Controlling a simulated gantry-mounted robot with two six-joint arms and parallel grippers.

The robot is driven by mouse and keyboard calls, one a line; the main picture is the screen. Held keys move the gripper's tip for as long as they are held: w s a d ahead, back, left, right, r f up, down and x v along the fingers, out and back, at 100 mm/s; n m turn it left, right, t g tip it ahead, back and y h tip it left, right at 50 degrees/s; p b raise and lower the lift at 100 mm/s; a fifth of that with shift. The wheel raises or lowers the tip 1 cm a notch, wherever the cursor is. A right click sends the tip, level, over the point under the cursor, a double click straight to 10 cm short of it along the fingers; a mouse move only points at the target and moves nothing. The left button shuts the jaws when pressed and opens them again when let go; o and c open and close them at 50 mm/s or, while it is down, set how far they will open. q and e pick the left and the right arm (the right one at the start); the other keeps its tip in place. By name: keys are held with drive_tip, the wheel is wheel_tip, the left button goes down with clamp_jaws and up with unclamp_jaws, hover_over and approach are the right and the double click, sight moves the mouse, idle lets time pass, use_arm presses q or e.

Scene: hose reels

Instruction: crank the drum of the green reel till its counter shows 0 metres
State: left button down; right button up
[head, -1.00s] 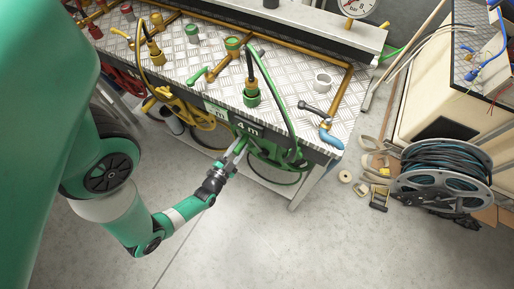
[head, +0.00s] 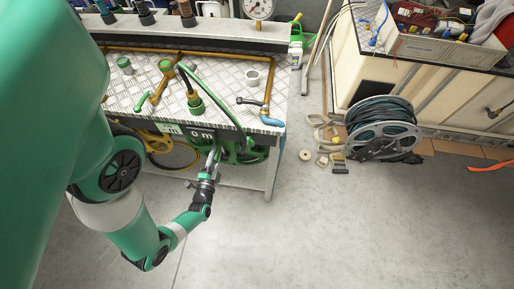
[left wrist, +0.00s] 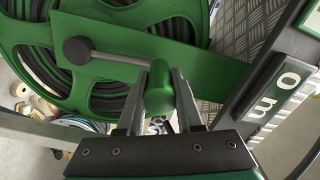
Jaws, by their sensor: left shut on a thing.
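The green reel (head: 236,151) hangs under the front edge of the metal bench; in the left wrist view its green drum (left wrist: 115,50) fills the upper left, with dark hose wound in it. Its counter (head: 201,134) reads 0 m in the head view, and the plate also shows 0 m in the left wrist view (left wrist: 279,98). My right gripper is not in view.
A yellow reel (head: 155,142) hangs left of the green one. A grey hose reel (head: 382,128) stands on the floor at right. The floor in front is clear.

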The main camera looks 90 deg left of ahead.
use_arm(q)
drive_tip(key=shift+w, duration=0.15)
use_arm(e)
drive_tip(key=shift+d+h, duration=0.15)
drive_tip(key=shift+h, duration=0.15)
use_arm(q)
drive_tip(key=c, duration=0.6)
unclamp_jaws()
drive_tip(key=shift+w, duration=0.1)
